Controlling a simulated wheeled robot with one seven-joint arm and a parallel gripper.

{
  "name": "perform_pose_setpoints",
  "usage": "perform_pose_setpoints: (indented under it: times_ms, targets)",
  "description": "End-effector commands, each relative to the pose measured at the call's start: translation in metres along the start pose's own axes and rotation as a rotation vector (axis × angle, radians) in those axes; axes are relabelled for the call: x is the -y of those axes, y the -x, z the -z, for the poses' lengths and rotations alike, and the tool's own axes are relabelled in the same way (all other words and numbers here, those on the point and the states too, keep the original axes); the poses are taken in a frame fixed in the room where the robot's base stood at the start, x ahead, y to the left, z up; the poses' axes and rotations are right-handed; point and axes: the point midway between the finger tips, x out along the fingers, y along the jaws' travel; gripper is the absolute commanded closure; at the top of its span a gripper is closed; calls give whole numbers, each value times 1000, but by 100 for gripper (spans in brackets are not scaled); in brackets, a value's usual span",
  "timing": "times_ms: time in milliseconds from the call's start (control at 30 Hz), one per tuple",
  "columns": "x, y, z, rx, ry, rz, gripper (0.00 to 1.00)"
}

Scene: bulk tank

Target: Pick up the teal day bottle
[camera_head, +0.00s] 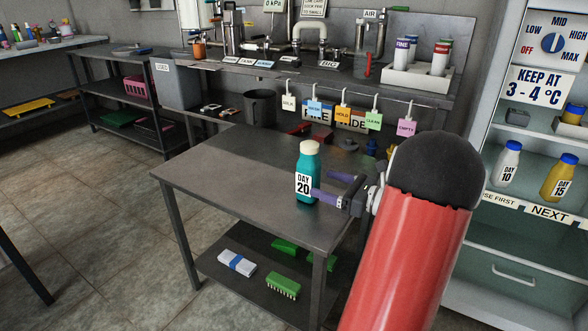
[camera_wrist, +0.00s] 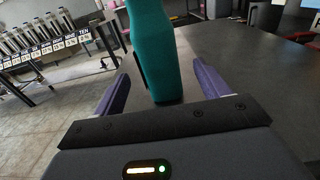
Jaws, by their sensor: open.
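The teal day bottle (camera_head: 307,178), labelled "DAY 20", stands upright on the dark metal table (camera_head: 235,168), near its right front edge.
The tabletop around the bottle is clear. Green brushes (camera_head: 283,285) and a blue-and-white item (camera_head: 237,263) lie on the shelf below. An open fridge (camera_head: 520,170) with a "DAY 10" bottle (camera_head: 507,163) and a "DAY 15" bottle (camera_head: 558,178) stands at the right.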

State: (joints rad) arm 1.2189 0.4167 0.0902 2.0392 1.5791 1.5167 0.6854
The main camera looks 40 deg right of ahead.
Motion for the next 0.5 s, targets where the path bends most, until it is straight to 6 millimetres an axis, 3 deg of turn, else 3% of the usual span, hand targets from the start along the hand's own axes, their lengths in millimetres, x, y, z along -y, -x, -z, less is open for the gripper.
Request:
perform_pose_setpoints:
  times_ms: [500]
  targets:
    - [-1, -60, -11, 1, -1, -1, 25]
